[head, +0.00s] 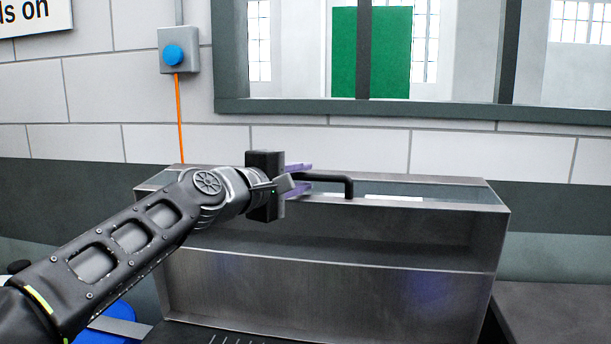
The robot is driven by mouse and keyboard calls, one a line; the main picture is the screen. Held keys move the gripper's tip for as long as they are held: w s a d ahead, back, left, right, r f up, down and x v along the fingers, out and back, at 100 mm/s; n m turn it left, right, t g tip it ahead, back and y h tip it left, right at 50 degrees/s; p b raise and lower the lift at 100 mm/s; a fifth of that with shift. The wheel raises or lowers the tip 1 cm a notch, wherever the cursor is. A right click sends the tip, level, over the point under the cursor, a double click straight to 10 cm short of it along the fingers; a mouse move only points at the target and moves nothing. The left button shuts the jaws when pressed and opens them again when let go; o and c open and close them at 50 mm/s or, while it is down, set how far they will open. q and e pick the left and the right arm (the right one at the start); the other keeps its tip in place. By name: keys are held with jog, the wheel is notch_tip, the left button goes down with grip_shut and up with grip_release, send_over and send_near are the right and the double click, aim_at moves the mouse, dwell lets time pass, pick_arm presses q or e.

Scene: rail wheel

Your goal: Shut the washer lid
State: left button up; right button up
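The washer (330,285) is a wide grey metal box in front of the wall. A long panel along its top, which looks like the lid (440,193), carries a black bar handle (335,179); I cannot tell exactly how far the lid is tilted. My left gripper (301,177) is at the left end of the handle. Its two purple fingers are apart, one above and one below the bar, and I see no clear contact. The gripper body hides the handle's left end. My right gripper is not in view.
A grey box with a blue button (173,55) is on the wall at upper left, with an orange cable (179,120) below it. A window (440,60) is behind. A dark surface (555,310) lies right of the washer. A blue object (112,325) is at lower left.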

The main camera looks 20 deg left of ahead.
pick_arm(q)
jog(key=shift+s, duration=0.15)
grip_shut()
dwell(1.3)
